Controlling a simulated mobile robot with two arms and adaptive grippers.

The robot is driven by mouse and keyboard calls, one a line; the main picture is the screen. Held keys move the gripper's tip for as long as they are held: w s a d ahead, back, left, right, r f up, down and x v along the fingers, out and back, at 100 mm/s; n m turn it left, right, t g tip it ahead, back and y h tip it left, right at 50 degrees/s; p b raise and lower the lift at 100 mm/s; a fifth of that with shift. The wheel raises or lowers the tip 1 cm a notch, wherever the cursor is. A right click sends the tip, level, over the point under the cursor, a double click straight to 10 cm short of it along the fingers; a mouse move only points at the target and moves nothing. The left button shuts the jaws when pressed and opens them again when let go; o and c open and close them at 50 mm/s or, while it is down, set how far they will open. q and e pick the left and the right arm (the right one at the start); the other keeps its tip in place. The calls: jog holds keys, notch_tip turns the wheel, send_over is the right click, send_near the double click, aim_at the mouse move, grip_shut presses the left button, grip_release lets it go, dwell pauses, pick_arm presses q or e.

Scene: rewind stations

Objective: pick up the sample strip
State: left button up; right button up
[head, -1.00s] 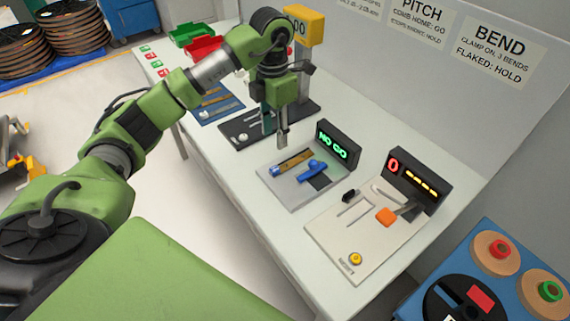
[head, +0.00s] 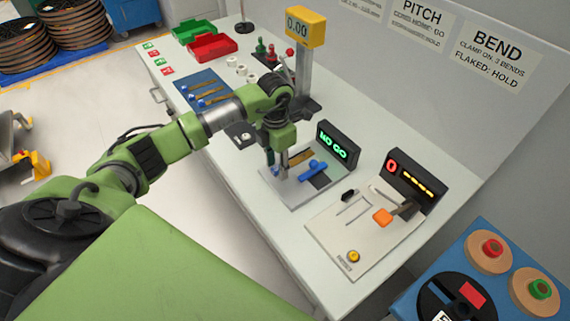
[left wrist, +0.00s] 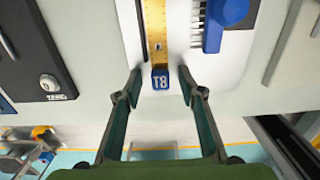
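The sample strip (left wrist: 154,32) is a brass-coloured strip with a blue end tag marked T8 (left wrist: 160,79). It lies on the pale NO GO station plate (head: 290,196); in the head view part of the strip (head: 302,156) shows just behind my left gripper. My left gripper (head: 279,171) is low over the strip's tagged end. In the left wrist view its two fingers (left wrist: 159,84) are apart, one on each side of the tag, with gaps to it. I cannot tell their exact height above the plate. My right gripper is in neither view.
A blue mat (head: 203,92) with several strips and a yellow-topped gauge (head: 305,27) are farther back.

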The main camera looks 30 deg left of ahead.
pick_arm(q)
grip_shut()
jog(key=shift+r, duration=0.1)
